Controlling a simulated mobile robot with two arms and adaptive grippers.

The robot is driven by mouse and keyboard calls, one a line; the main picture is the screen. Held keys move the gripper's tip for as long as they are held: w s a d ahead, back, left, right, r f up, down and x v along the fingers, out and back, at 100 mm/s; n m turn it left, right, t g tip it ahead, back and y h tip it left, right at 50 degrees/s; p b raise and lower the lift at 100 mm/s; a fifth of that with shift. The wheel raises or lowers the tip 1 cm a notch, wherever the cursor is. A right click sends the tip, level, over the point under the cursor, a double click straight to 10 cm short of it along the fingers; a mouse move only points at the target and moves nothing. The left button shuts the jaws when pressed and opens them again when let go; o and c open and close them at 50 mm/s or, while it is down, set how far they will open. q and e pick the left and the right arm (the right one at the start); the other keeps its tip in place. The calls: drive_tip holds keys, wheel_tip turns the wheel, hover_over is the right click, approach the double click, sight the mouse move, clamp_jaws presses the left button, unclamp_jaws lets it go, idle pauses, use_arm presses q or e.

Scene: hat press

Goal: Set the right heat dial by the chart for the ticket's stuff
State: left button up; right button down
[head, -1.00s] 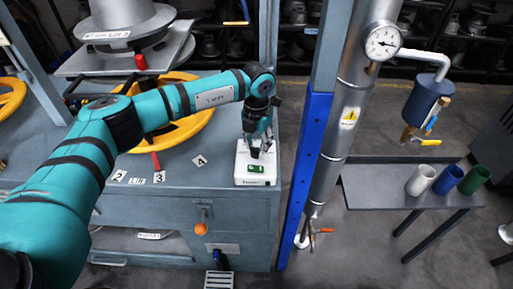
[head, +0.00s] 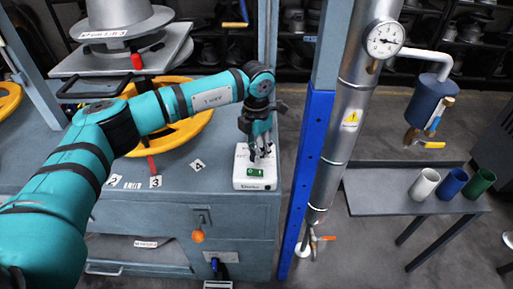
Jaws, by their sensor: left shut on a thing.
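My left gripper (head: 262,154) points down at the top of a white box (head: 240,180) on the grey bench. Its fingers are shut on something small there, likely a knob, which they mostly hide. A green switch (head: 256,172) sits on the box in front of the fingers. A red pointer or lever (head: 151,164) sticks out below the yellow handwheel (head: 207,124), near number plates 3 (head: 155,182) and 4 (head: 197,165). I cannot make out a readable chart or ticket. My right gripper is not in view.
A blue-edged post (head: 308,165) and a silver pipe (head: 345,130) with a gauge (head: 384,38) stand right of the box. A side table (head: 385,200) holds white, blue and green cups.

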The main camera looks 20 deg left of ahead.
use_arm(q)
drive_tip(key=o, duration=1.1)
drive_tip(key=shift+o, duration=0.2)
wheel_tip(320, 180, up, 12)
